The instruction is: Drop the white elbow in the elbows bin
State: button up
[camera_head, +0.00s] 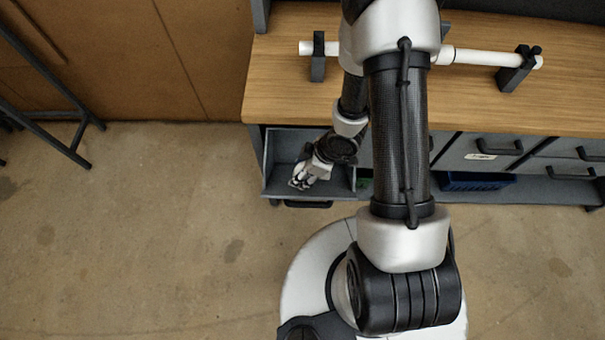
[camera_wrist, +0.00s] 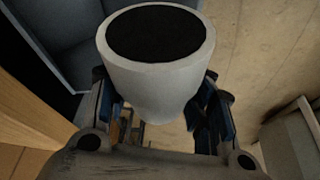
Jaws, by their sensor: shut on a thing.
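The white elbow (camera_wrist: 158,82) fills the top middle of the wrist view, its round dark opening facing the camera. My gripper (camera_wrist: 165,125) is shut on it, with a finger on either side. In the head view my gripper (camera_head: 304,177) is over the front part of an open grey drawer (camera_head: 283,146) under the bench. The elbow is too small there to tell apart from the fingers. No label shows on this drawer, so I cannot tell whether it is the elbows bin. Its inside is partly hidden by my arm.
A wooden bench top (camera_head: 285,85) carries a white pipe (camera_head: 480,57) on dark holders. Closed grey drawers (camera_head: 485,152) and a blue bin (camera_head: 470,182) are to the right. A dark metal frame (camera_head: 60,118) stands at left. The floor (camera_head: 150,230) between is clear.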

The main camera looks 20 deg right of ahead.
jog(key=shift+w+d+f+b, duration=0.25)
jog(key=shift+w+f, duration=0.4)
jog(key=shift+f, duration=0.2)
jog(key=shift+w+d+f+b, duration=0.1)
jog(key=shift+w+d+f, duration=0.1)
jog(key=shift+w+f, duration=0.55)
jog(key=shift+s, duration=0.1)
jog(key=o, duration=1.2)
jog(key=shift+c, duration=0.2)
jog(key=v, duration=1.2)
